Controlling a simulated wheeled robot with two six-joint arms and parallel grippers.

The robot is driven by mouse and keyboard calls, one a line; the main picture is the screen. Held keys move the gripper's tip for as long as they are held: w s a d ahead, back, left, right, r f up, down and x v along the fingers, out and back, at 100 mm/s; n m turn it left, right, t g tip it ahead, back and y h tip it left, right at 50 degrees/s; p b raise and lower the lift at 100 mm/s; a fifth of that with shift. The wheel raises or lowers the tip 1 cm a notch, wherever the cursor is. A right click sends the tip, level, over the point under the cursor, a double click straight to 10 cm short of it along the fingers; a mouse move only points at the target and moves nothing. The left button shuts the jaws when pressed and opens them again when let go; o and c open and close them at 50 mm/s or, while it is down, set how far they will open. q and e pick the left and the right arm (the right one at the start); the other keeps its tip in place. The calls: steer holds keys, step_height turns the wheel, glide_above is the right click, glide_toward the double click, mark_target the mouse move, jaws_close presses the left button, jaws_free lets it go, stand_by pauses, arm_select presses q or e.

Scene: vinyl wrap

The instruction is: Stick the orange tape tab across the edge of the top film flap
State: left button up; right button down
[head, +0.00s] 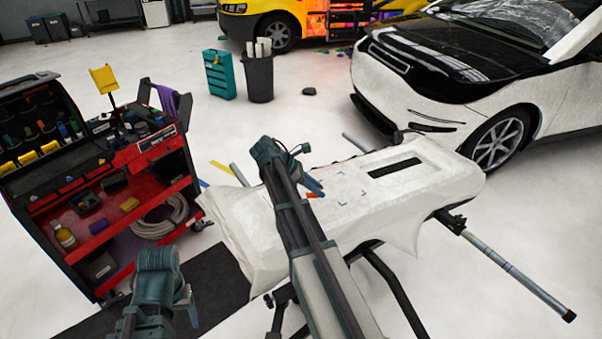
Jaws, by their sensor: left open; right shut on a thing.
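A white film (375,215) covers a long panel on a stand and hangs loosely over its front side. I cannot clearly pick out the edge of the top film flap. My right gripper (314,188) is over the panel's left half, shut on a small orange tape tab (312,195). Only a sliver of the tab shows beside the fingers, and I cannot tell if it touches the film. My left gripper (192,312) is open, low at the left, apart from the film. My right arm hides part of the panel.
A red tool cart (125,200) stands at the left. The panel's stand has a grey bar (520,277) sticking out at right. A white car (480,75) is behind it. A teal case (219,75) and a grey bin (258,78) stand on open floor.

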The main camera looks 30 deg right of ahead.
steer(key=w+f+n+t+b, duration=0.1)
steer(key=w+n+t, duration=0.35)
steer(key=w, duration=0.45)
steer(key=shift+n+g+h, duration=0.25)
steer(key=shift+g+h, duration=0.15)
steer(key=shift+g, duration=0.05)
step_height(320, 180, down, 8)
steer(key=b, duration=0.7)
steer(key=shift+r, duration=0.2)
steer(key=shift+f+b, duration=0.8)
steer(key=shift+b, duration=0.25)
stand_by(0.7)
steer(key=c, duration=0.6)
jaws_free()
steer(key=p+v, duration=0.9)
steer(key=v, duration=0.4)
steer(key=shift+a+r+p, duration=0.2)
steer(key=shift+r+p, duration=0.1)
steer(key=shift+p, duration=0.1)
